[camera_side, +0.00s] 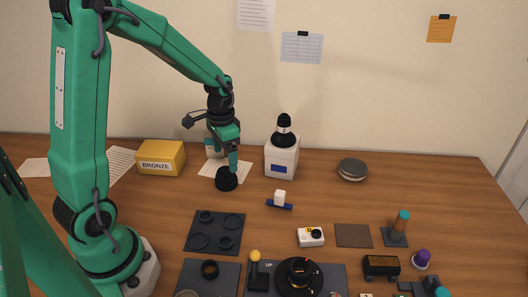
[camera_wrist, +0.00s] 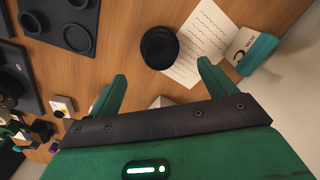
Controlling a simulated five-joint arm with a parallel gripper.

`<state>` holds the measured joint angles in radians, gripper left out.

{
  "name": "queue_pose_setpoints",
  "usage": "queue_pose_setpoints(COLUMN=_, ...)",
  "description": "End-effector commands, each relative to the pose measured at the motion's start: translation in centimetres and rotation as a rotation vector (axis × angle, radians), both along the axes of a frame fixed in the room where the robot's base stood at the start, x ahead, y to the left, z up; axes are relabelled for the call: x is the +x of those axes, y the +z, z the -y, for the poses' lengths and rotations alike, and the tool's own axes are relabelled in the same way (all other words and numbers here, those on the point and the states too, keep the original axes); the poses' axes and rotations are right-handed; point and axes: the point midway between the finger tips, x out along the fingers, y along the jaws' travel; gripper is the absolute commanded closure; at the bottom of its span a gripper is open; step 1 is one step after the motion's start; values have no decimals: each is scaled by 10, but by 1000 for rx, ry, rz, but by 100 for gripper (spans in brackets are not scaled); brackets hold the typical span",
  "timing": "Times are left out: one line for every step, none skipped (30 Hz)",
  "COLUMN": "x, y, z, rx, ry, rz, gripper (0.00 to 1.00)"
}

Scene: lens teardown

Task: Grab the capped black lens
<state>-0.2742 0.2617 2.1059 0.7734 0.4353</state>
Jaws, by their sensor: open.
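A short black cylinder, which looks like the capped black lens (camera_side: 227,181), stands on the wooden table below my gripper (camera_side: 233,167). In the wrist view the black lens (camera_wrist: 160,47) lies just beyond the two green fingertips, roughly centred between them. My gripper (camera_wrist: 162,71) is open with nothing between its fingers. In the side view the fingers come down over the lens's upper right edge; whether they touch it I cannot tell.
A written paper (camera_wrist: 204,42) lies right beside the lens. A yellow BRONZE box (camera_side: 161,158) stands to the left and a white box (camera_side: 282,158) to the right. A dark tray with round recesses (camera_side: 215,232) lies in front.

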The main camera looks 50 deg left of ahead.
Motion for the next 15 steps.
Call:
queue_pose_setpoints(x=0, y=-2, z=0, rx=-1, ry=0, rz=-2, gripper=17)
queue_pose_setpoints(x=-1, y=-4, z=0, rx=-1, ry=0, rz=-2, gripper=17)
queue_pose_setpoints(x=-1, y=-7, z=0, rx=-1, ry=0, rz=-3, gripper=17)
queue_pose_setpoints(x=-1, y=-9, z=0, rx=-1, ry=0, rz=-3, gripper=17)
queue_pose_setpoints(x=-1, y=-12, z=0, rx=-1, ry=0, rz=-3, gripper=17)
queue_pose_setpoints(x=-1, y=-15, z=0, rx=-1, ry=0, rz=-4, gripper=17)
queue_pose_setpoints(x=-1, y=-18, z=0, rx=-1, ry=0, rz=-4, gripper=17)
queue_pose_setpoints(x=-1, y=-20, z=0, rx=-1, ry=0, rz=-3, gripper=17)
queue_pose_setpoints(x=-1, y=-23, z=0, rx=-1, ry=1, rz=-3, gripper=17)
queue_pose_setpoints(x=-1, y=-24, z=0, rx=-1, ry=1, rz=-3, gripper=17)
queue_pose_setpoints(x=-1, y=-25, z=0, rx=-1, ry=1, rz=-3, gripper=17)
queue_pose_setpoints(x=-1, y=-26, z=0, rx=-1, ry=1, rz=-2, gripper=17)
queue_pose_setpoints(x=-1, y=-26, z=0, rx=-1, ry=1, rz=-2, gripper=17)
queue_pose_setpoints(x=-1, y=-26, z=0, rx=-1, ry=1, rz=-1, gripper=17)
queue_pose_setpoints(x=-1, y=-26, z=0, rx=-1, ry=1, rz=-1, gripper=17)
